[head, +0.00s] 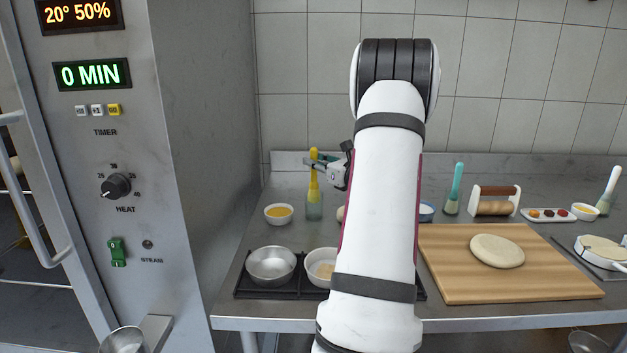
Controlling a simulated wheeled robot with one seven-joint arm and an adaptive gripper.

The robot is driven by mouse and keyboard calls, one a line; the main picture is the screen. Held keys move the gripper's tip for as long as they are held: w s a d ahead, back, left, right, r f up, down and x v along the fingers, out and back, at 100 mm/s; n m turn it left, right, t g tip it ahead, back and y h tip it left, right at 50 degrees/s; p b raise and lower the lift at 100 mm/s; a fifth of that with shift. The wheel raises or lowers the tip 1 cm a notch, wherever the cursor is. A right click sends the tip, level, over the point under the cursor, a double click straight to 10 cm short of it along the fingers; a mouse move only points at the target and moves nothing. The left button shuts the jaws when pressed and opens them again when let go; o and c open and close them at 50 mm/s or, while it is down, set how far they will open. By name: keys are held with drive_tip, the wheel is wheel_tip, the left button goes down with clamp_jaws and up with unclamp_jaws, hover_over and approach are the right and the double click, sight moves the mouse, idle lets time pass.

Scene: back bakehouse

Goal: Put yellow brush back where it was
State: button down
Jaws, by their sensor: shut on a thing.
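The yellow brush (314,184) is upright at the back left of the steel counter. My gripper (315,164) reaches in from the right and is shut on the upper part of the yellow handle. My white arm hides the middle of the counter.
A teal brush (455,184), a rolling-pin stand (481,208) and a wooden board (452,275) with dough are to the right. A tall oven cabinet (215,130) bounds the left.

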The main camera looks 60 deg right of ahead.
sight(316, 178)
drive_tip(key=shift+f, duration=2.45)
drive_tip(key=shift+f+b, duration=0.1)
drive_tip(key=shift+b, duration=0.3)
drive_tip(key=c, duration=1.6)
unclamp_jaws()
drive_tip(key=shift+o, duration=0.3)
